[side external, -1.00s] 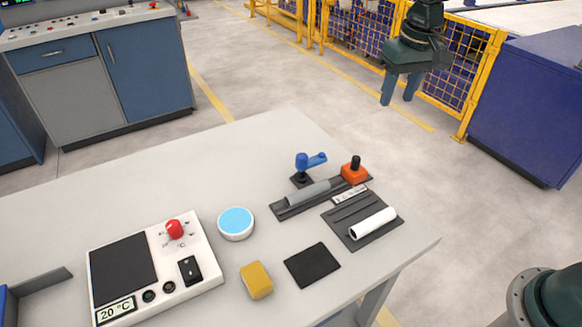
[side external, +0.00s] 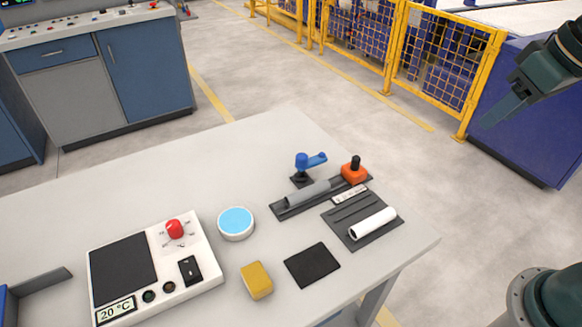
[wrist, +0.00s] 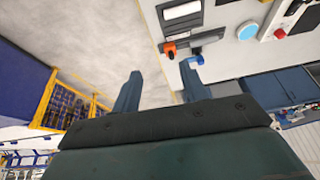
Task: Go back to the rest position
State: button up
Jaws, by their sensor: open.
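My gripper (side external: 506,104) is at the upper right of the side external view, raised and well clear of the table, over the floor side. In the wrist view its two fingers (wrist: 160,88) stand apart with nothing between them. The white pipe (side external: 373,224) lies on a dark grooved plate (side external: 350,211) near the table's right corner. A grey pipe (side external: 308,193) lies in a dark holder (side external: 285,209) behind it.
The table (side external: 150,200) also bears a blue clamp (side external: 310,161), an orange part with a black knob (side external: 354,171), a yellow block (side external: 256,280), a black pad (side external: 312,265), a blue-topped disc (side external: 236,223) and a temperature panel (side external: 155,265). Yellow fencing (side external: 440,60) stands behind.

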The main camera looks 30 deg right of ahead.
jog(key=s+f+t, duration=0.1)
jog(key=s+f, duration=0.1)
jog(key=s, duration=0.4)
jog(key=shift+s, duration=0.2)
